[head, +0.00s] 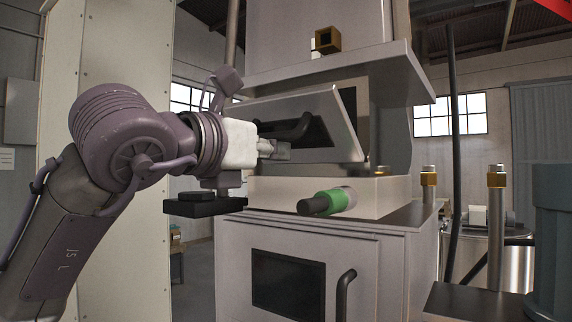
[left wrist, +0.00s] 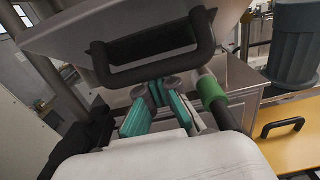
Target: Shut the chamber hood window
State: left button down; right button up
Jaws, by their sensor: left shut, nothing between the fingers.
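The chamber hood window (head: 342,145) is a tilted grey metal panel with a dark pane and a black bar handle (head: 297,128). It stands partly open, with a dark gap showing behind its right edge. In the left wrist view the window (left wrist: 226,18) fills the top, with its black handle (left wrist: 150,52) across the middle. My left gripper (head: 286,151) is shut and empty at the front of the window, just below the handle. Its teal-padded fingers (left wrist: 156,92) also show in the left wrist view. I cannot tell whether they touch the panel. My right gripper is not in view.
A green and black cylinder (head: 336,201) sticks out below the window. The lower cabinet door (head: 325,245) has a dark pane and a black handle. Brass-topped posts (head: 428,178) stand to the right. A tall cream panel (head: 105,60) stands behind my left arm.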

aim_at(275, 110)
pick_arm(q)
jog(key=shift+w+d+r+p, duration=0.1)
jog(key=shift+r+p, duration=0.25)
jog(key=shift+r, duration=0.4)
jog(key=shift+w+d+r+p, duration=0.1)
jog(key=shift+r+p, duration=0.2)
jog(key=shift+r, duration=0.45)
jog(key=shift+a, duration=0.1)
jog(key=shift+r+p, duration=0.35)
jog(key=shift+r, duration=0.1)
jog(key=shift+w+d+r+p, duration=0.25)
jog(key=shift+r+p, duration=0.1)
jog(key=shift+r, duration=0.1)
jog(key=shift+w+d+r+p, duration=0.15)
jog(key=shift+w+r+p, duration=0.1)
jog(key=shift+r+p, duration=0.15)
jog(key=shift+r, duration=0.1)
